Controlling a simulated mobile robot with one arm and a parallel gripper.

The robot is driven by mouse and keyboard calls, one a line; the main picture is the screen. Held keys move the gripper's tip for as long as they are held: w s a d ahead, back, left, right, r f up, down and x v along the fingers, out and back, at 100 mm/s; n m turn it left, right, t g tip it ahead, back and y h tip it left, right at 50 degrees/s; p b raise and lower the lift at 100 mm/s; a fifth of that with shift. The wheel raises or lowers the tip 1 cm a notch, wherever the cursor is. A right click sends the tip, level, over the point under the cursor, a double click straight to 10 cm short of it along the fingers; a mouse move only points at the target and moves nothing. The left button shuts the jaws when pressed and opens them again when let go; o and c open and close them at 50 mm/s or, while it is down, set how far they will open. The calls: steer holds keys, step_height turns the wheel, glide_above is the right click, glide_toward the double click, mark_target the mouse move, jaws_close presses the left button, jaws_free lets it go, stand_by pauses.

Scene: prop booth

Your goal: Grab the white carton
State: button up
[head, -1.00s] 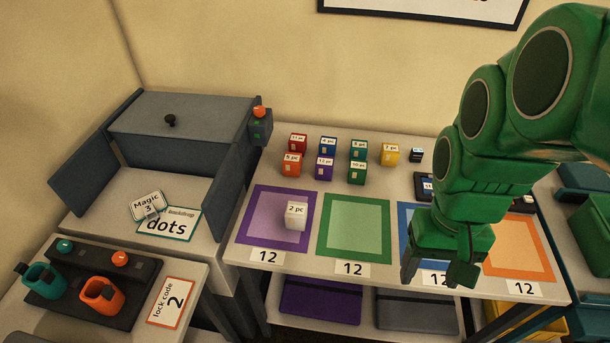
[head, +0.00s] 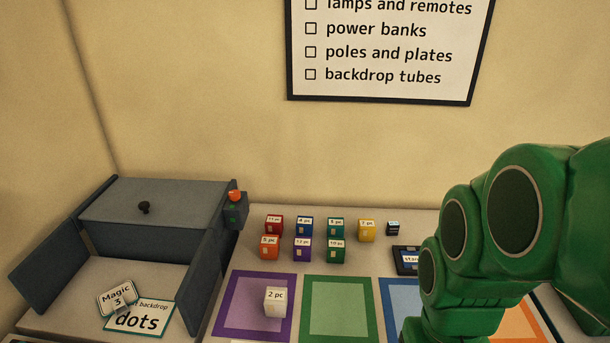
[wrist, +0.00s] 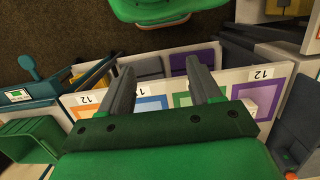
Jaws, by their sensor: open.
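The white carton (head: 275,302), labelled "2 pc", stands on the purple-bordered square (head: 223,310) on the table. In the head view my gripper is out of frame below the green arm at right.
Several small coloured cartons (head: 304,248) stand in two rows behind the squares. The green square (head: 338,308) is bare. A grey box (head: 150,212) with open flaps and a "dots" card (head: 138,318) are at left.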

mark_target(270, 302)
steer(key=shift+o, duration=0.2)
steer(key=o, duration=0.4)
